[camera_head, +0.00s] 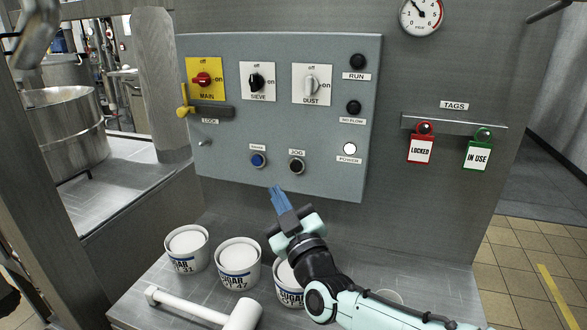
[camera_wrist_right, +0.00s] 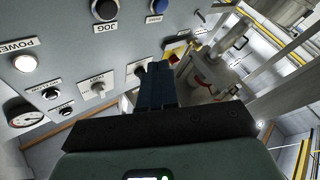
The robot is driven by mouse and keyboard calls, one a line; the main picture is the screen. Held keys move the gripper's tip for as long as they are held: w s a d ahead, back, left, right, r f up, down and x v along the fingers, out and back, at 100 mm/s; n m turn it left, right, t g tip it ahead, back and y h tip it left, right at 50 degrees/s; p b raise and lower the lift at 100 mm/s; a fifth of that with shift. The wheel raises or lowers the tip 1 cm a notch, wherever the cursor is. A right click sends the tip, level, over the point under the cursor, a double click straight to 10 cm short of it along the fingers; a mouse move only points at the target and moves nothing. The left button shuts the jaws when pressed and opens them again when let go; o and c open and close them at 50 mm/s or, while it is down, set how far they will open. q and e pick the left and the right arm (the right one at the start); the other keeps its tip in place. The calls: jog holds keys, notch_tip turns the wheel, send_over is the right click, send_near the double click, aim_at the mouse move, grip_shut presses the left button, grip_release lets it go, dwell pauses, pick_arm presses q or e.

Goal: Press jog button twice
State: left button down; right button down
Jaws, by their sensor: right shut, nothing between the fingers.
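The jog button (camera_head: 296,165) is a black round button under a JOG label, low on the grey control panel (camera_head: 230,135). In the right wrist view the jog button (camera_wrist_right: 105,9) is at the top, upside down, with its label below it. My right gripper (camera_head: 277,194) is shut and empty, its blue fingers together. In the head view its tips appear just below and left of the jog button. It also shows in the right wrist view (camera_wrist_right: 153,70), with the button above and left of the fingers. I cannot tell the exact gap to the panel. My left gripper is not seen clearly.
A blue button (camera_head: 258,160) sits left of the jog button. MAIN (camera_head: 203,79), SIEVE (camera_head: 257,81) and DUST (camera_head: 311,85) switches are above. Red and green tags (camera_head: 420,150) hang right.

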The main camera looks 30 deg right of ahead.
aim_at(296, 167)
jog(key=shift+w+d+p, duration=0.2)
jog(key=shift+w+d, duration=1.25)
jog(key=shift+d, duration=0.2)
jog(key=shift+w+d+p, duration=0.15)
jog(key=shift+w+d, duration=1.25)
jog(key=shift+d, duration=0.25)
jog(key=shift+w+d, duration=0.3)
jog(key=shift+d, duration=0.05)
